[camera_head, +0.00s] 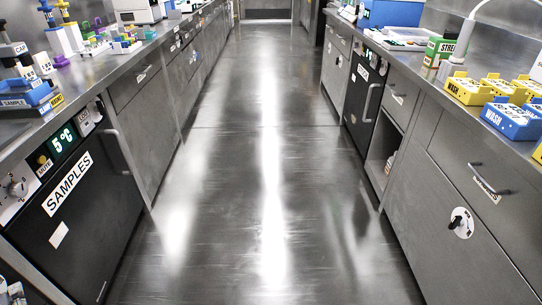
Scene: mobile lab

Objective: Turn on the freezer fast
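A black-fronted cooling unit (88,215) is built in under the left bench, its door labelled SAMPLES and closed. Its panel has a green display (62,139) reading 5°C and a round white dial with a knob (18,188). Another small round control (86,117) sits to the right of the display. A second black-fronted unit (360,100) with a vertical handle stands under the right bench, also closed; its small labels are too small to read. I cannot tell which unit is the freezer. Neither gripper can be made out.
A clear, shiny floor aisle (265,190) runs between the benches. A grey cabinet with a black knob on a white disc (461,222) is at the right. Yellow racks (470,88) and a blue WASH rack (513,118) stand on the right bench; an open shelf (377,160) is below.

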